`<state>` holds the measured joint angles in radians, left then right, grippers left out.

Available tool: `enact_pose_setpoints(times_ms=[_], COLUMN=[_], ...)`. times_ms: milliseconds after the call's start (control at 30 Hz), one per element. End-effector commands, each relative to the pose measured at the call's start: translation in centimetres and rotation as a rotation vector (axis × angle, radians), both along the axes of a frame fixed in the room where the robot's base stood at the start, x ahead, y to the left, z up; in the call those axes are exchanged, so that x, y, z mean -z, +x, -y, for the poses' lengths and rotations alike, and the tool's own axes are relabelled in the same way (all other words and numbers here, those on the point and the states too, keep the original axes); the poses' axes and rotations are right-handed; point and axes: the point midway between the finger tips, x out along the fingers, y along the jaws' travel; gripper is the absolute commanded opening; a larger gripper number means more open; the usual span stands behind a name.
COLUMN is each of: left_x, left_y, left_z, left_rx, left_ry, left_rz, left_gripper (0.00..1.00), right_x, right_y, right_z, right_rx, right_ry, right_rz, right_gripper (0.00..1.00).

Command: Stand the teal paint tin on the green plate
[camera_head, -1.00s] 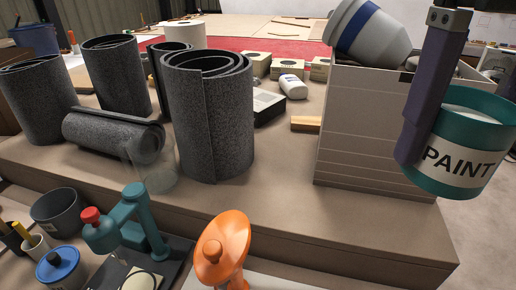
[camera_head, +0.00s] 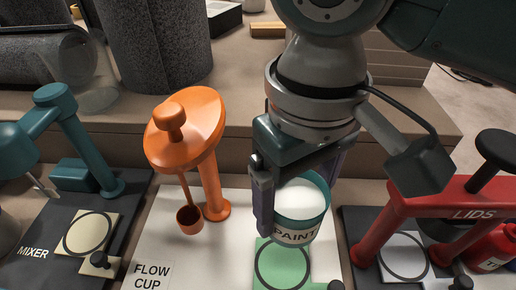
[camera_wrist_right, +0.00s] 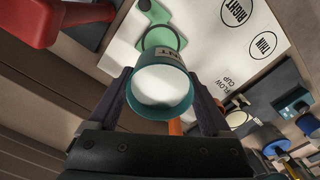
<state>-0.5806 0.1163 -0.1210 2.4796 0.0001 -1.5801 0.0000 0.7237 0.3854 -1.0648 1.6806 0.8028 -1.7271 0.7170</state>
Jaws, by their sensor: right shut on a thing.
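My right gripper (camera_head: 292,207) is shut on the teal paint tin (camera_head: 305,222), one finger on each side of it. The tin has a white top and a label reading PAINT, and it is close to upright. The green plate (camera_head: 257,281) with a black ring lies below it in the head view, partly covered by the tin. The tin appears to hang above the plate. In the right wrist view the tin (camera_wrist_right: 160,92) covers part of the green plate (camera_wrist_right: 152,12). My left gripper is not in view.
An orange flow cup stand (camera_head: 212,175) is close left of the tin. A red lids press (camera_head: 430,205) stands to the right on a dark mat. A teal mixer (camera_head: 75,140) is at far left. The bench step (camera_head: 130,142) runs behind.

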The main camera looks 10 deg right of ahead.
Motion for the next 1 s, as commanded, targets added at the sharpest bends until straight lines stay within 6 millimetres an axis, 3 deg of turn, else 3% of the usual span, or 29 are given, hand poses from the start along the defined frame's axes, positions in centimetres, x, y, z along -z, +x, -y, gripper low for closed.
enact_pose_setpoints(times_ms=[33, 100, 300, 567, 767, 1000], left_x=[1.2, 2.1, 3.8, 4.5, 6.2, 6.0], left_y=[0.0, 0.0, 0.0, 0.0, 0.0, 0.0], left_z=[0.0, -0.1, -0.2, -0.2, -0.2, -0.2], left_rx=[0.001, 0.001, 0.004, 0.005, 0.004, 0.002], left_ry=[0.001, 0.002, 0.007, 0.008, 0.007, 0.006], left_rz=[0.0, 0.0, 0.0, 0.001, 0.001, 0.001], left_gripper=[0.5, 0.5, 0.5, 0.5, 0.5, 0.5], right_x=[2.2, 4.3, 8.7, 10.7, 13.9, 13.9], right_y=[-0.1, -0.1, 0.0, 0.0, 0.0, 0.0], right_z=[0.0, 0.0, 0.0, 0.0, 0.0, 0.0], right_rx=[0.001, 0.002, 0.0, 0.001, 0.0, -0.001], right_ry=[-0.001, -0.002, 0.0, 0.0, 0.0, 0.0], right_rz=[-0.004, -0.003, -0.001, 0.0, -0.001, 0.001], right_gripper=[0.09, 0.09, 0.09, 0.09, 0.09, 0.09])
